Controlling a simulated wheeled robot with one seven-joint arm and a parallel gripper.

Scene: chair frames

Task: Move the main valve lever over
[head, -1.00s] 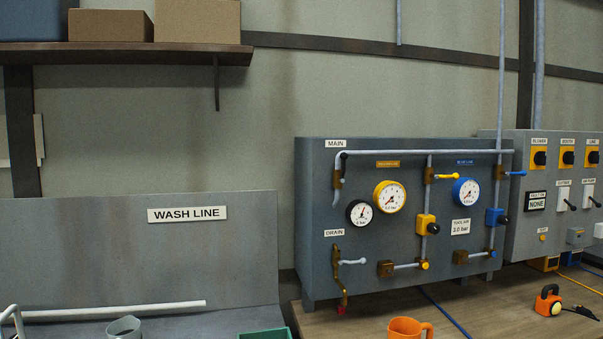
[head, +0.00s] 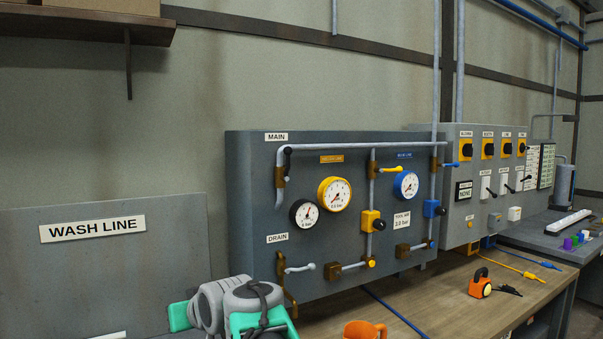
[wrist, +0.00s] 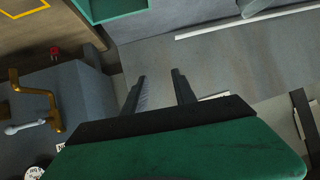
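The main valve lever (head: 287,161) is a dark, thin handle, roughly upright, on a brass valve (head: 280,177) under the MAIN label (head: 276,137), at the upper left of the grey panel (head: 255,215). My green and grey arm shows at the bottom of the head view, below and left of the lever. My gripper (wrist: 159,75) shows in the wrist view with its two dark fingers apart and nothing between them. It is away from the lever, which I cannot make out in the wrist view.
Gauges, a yellow lever (head: 391,169) and pipes crowd the panel.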

